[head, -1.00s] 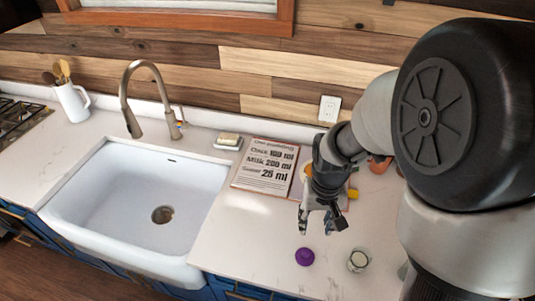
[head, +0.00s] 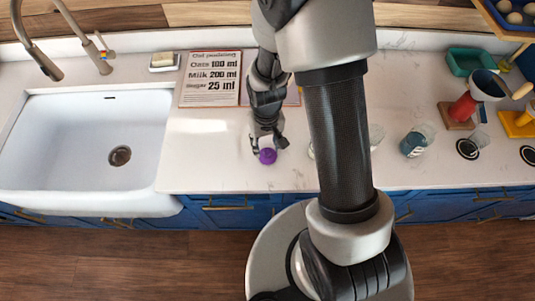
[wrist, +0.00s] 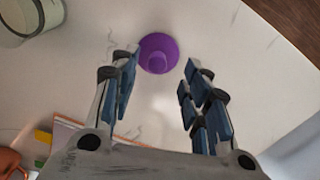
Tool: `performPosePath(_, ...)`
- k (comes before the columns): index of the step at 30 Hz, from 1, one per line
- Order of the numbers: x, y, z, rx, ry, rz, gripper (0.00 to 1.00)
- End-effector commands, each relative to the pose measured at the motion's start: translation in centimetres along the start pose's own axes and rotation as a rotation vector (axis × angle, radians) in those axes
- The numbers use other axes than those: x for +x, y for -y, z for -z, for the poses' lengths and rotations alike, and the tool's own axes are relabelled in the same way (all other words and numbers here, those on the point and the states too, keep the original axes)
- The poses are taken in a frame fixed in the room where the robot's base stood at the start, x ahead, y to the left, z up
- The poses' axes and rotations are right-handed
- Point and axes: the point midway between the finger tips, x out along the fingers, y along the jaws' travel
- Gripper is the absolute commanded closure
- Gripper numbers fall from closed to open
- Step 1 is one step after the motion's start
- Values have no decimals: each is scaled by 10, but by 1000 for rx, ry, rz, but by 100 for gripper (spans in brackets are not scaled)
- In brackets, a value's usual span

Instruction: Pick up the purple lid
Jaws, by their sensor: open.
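The purple lid (head: 267,156) lies on the white counter, right of the sink and near the counter's front edge. In the wrist view the round purple lid (wrist: 158,53), with a raised knob in its middle, lies just beyond my fingertips and roughly between their lines. My gripper (head: 268,147) is right at the lid in the head view, pointing down. In the wrist view my gripper (wrist: 160,68) is open, with nothing between its fingers. Whether the fingers touch the lid cannot be told.
A glass jar (wrist: 30,15) stands near the lid. A white sink (head: 85,145) is to the left. A recipe board (head: 211,78) lies behind. Further right are a glass (head: 417,140), a red bottle (head: 463,107) and a green tray (head: 470,61). My arm hides part of the counter.

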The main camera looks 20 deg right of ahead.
Motion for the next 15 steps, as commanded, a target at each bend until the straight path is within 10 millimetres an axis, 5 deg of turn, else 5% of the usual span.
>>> performPosePath(6,35,-4,-2,0,3,0,57)
performPosePath(15,43,-4,-1,0,0,0,57)
